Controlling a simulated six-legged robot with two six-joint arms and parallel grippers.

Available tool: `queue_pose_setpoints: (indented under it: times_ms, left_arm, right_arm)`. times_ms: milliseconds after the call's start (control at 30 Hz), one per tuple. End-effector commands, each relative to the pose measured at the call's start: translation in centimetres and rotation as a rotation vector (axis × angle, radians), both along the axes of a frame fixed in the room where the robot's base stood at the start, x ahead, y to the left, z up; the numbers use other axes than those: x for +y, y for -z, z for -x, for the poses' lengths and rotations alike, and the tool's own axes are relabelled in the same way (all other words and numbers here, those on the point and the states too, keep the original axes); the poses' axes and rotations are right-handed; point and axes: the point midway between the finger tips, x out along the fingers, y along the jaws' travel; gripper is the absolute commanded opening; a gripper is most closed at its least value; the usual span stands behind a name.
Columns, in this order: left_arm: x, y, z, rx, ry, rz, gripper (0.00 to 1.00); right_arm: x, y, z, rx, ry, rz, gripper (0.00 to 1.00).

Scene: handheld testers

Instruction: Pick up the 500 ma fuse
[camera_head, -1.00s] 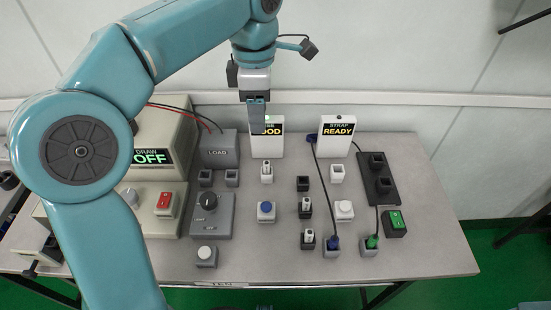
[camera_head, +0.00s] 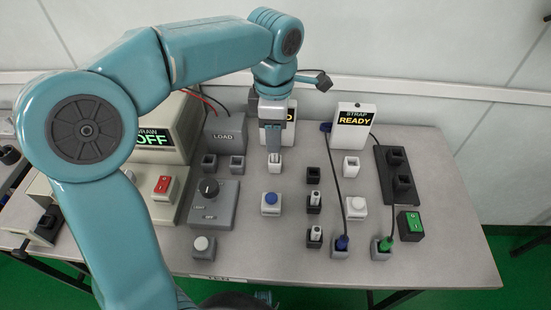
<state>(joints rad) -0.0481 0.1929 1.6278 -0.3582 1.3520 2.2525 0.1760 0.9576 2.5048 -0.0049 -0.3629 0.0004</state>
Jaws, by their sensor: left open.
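Small pale fuses stand upright in holders; no rating is readable, so I cannot tell which is 500 mA. One is in the white socket (camera_head: 275,167) before the fuse tester, mostly hidden by my gripper. Two more, a middle fuse (camera_head: 315,198) and a front fuse (camera_head: 316,234), stand in black holders to the right. The black holder (camera_head: 313,173) behind them looks empty. My left gripper (camera_head: 273,150) is open, pointing down, its fingertips at or just above the fuse in the white socket; contact is unclear. My right gripper is out of view.
The strap tester (camera_head: 354,117) reads READY, with an empty white socket (camera_head: 351,167) in front. Blue (camera_head: 341,242) and green (camera_head: 385,244) plugs with cables stand right. A grey knob box (camera_head: 213,203) and the LOAD box (camera_head: 225,134) are left.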

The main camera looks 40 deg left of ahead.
Motion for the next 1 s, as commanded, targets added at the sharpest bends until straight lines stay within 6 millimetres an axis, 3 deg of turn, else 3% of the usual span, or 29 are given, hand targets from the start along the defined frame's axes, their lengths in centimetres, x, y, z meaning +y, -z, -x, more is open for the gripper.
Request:
queue_pose_setpoints:
  times_ms: [267,567,700,733,1000]
  left_arm:
    - [-0.1,4.4,-0.1,0.003,-0.001,-0.001,0.47]
    - [-0.1,4.9,-0.2,0.0,-0.001,0.0,0.47]
    - [-0.1,4.8,-0.2,0.0,-0.001,0.0,0.04]
    - [-0.1,4.8,-0.2,0.0,-0.001,0.0,0.0]
    - [-0.1,4.8,-0.2,0.0,-0.001,0.0,0.0]
  right_arm:
    - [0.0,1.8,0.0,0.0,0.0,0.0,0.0]
    - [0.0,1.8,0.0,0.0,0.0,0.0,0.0]
    - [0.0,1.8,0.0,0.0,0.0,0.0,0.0]
    - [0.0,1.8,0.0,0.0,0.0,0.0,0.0]
    - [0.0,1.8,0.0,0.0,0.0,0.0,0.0]
